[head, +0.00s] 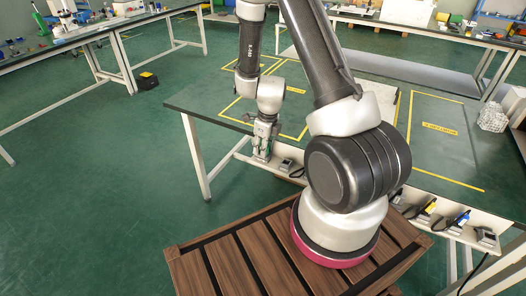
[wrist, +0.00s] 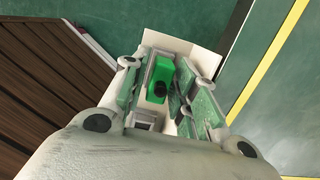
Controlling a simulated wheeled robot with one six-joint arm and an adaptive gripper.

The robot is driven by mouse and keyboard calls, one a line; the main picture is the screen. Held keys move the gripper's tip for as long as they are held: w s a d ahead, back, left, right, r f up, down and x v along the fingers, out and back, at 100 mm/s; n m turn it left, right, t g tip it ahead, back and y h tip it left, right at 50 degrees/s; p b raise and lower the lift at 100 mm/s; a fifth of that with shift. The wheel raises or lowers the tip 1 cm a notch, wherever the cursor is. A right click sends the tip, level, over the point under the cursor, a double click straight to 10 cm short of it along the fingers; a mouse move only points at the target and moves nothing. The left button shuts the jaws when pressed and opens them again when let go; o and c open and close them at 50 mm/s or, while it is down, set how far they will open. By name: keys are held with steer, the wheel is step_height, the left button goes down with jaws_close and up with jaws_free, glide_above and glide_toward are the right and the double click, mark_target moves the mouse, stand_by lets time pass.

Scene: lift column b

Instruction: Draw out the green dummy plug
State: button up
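The green dummy plug (wrist: 160,78) shows in the wrist view as a bright green block with a dark round spot, sitting in a grey socket on a pale panel. My gripper (wrist: 162,96) is over it, with one finger on each side. The fingers stand apart, and a gap shows between the plug and the right finger. Whether the left finger touches the plug I cannot tell. In the head view my gripper (head: 262,151) points down at the left end of the white rail; the plug cannot be told apart from the fingers there.
The white rail (head: 450,231) runs along the table's front edge. It carries a grey unit (head: 287,164) just right of my gripper, a yellow plug (head: 430,207) and a blue plug (head: 461,218). A wire basket (head: 492,116) stands at the right. The green tabletop (head: 440,150) is largely clear.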

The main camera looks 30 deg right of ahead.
jaws_close()
steer(key=shift+r, duration=0.7)
steer(key=shift+r, duration=3.1)
